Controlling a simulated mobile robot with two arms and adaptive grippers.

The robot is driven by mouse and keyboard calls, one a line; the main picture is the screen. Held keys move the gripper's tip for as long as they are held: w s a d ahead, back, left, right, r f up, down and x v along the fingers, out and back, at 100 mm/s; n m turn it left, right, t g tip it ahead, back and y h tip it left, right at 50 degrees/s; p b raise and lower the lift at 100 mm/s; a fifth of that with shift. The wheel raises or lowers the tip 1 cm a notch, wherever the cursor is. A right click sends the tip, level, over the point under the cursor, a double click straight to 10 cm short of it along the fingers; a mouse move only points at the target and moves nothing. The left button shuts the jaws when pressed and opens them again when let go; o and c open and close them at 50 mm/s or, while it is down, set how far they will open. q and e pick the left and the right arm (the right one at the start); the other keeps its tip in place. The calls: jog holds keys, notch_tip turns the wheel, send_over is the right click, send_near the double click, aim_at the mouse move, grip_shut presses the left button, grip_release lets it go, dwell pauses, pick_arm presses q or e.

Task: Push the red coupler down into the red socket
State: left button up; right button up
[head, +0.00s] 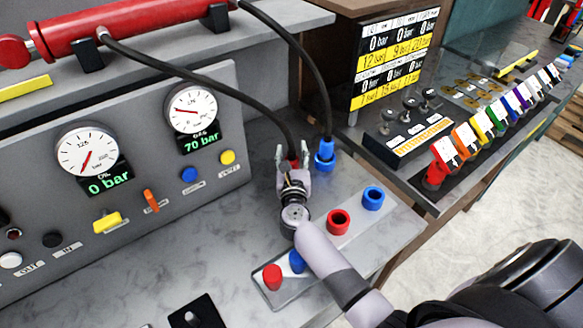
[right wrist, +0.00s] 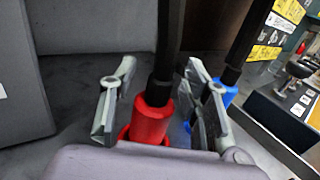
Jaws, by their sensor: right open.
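The red coupler (right wrist: 152,122), on the end of a black hose, stands between the two fingers of my right gripper (right wrist: 158,78) in the right wrist view. The fingers are open, one on each side, with a gap visible at the left. In the head view my right gripper (head: 292,157) largely hides the red coupler (head: 293,164). My left gripper is not in view.
A blue coupler (head: 325,154) with its own hose stands close at the right. A plate carries an open red ring (head: 338,222), an open blue ring (head: 373,198) and red (head: 272,277) and blue pegs. The gauge panel (head: 130,185) stands at the left.

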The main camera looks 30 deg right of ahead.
grip_shut()
dwell(0.6)
jog(key=shift+r, duration=0.15)
